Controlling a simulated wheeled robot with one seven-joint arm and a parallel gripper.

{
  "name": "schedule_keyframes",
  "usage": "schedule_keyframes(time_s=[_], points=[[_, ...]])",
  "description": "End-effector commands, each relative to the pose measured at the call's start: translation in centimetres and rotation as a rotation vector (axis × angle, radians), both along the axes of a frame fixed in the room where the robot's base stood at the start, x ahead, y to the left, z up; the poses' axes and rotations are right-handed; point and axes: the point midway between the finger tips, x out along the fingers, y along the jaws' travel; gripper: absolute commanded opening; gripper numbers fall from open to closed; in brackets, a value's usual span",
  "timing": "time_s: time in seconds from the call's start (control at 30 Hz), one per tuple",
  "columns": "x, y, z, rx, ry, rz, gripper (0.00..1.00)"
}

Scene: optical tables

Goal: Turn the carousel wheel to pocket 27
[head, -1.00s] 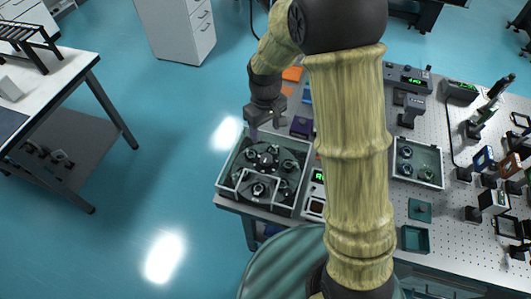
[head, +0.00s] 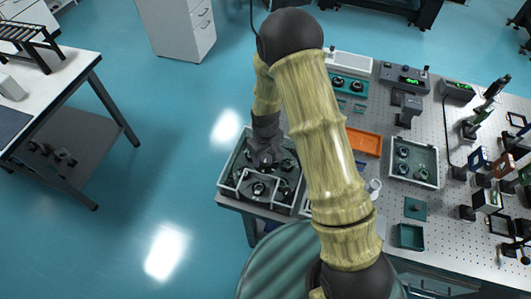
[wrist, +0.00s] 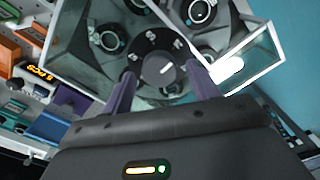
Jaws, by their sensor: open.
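The carousel (head: 229,192) is a pale-rimmed, clear-walled case at the left end of the perforated table. Inside it, the black wheel (wrist: 152,47) with white markings shows in the wrist view, with a grey hub at its middle. Several dark round pockets holding ring-shaped parts surround it. I cannot read which pocket is selected. My gripper (head: 264,164) is down over the case. In the wrist view its two purple fingers (wrist: 161,80) are open, one on each side of the hub. I cannot tell whether they touch it. The arm and hand hide part of the wheel.
A smaller walled section (head: 258,188) with a round part stands at the case's front. An orange tray (head: 363,142) and a grey tray of round parts (head: 414,162) lie to the right. Clear floor lies left of the table.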

Motion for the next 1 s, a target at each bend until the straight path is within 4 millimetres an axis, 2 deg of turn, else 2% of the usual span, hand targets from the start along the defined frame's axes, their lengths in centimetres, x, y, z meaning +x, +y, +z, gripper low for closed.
schedule_keyframes(time_s=[0.27, 0.57, 1.0], points=[[0.0, 0.0, -0.14, 0.0, 0.0, 0.0, 0.59], [0.0, 0.0, -0.12, 0.0, 0.0, 0.0, 0.0], [0.28, -0.92, -0.12, -0.001, -0.001, -0.051, 0.0]])
